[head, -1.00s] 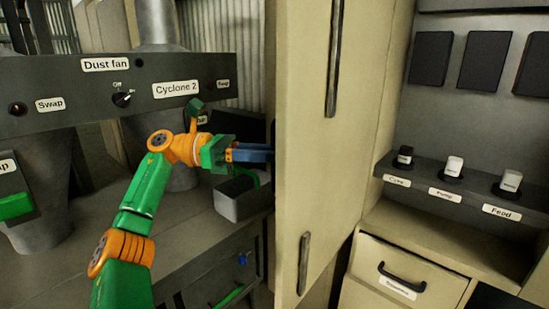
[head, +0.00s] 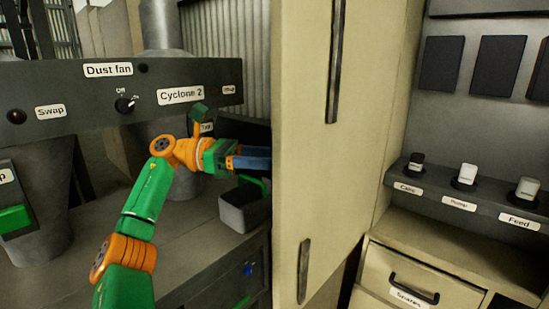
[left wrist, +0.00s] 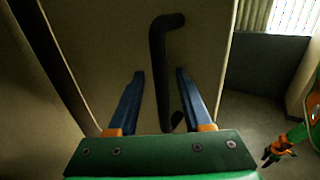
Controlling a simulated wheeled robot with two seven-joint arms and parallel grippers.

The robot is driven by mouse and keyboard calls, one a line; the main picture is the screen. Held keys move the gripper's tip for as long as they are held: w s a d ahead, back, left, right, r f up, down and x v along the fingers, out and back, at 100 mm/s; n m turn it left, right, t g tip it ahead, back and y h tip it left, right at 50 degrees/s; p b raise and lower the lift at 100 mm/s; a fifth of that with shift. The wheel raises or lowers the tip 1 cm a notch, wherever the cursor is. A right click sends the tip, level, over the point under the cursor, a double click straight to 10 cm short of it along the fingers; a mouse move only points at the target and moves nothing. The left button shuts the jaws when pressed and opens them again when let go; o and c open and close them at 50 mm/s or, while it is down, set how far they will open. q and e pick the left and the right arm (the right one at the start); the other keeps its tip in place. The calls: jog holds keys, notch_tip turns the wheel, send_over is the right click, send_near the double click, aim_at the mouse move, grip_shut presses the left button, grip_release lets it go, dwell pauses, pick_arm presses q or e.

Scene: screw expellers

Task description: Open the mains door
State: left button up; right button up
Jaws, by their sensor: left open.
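A tall cream door panel (head: 315,190) fills the middle of the head view, with a long dark bar handle (head: 335,60) high up and another (head: 304,270) low down. No mains label is legible. My left gripper (head: 262,163) reaches behind this panel's left edge, which hides its fingertips. In the left wrist view, its blue fingers (left wrist: 157,98) are open on either side of a dark bent handle (left wrist: 163,70) on a cream panel (left wrist: 110,50). Contact cannot be told. A small green and orange arm with a dark end (left wrist: 272,155), apparently my right gripper, shows at the right.
A grey control bar (head: 60,90) with labels and a knob crosses the left. A grey open bin (head: 245,210) sits below my left gripper. A shelf with several labelled switches (head: 467,173) and a drawer (head: 405,285) are at the right.

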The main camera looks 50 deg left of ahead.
pick_arm(q)
jog(key=p+v, duration=0.3)
jog(key=v, duration=0.4)
dwell(0.4)
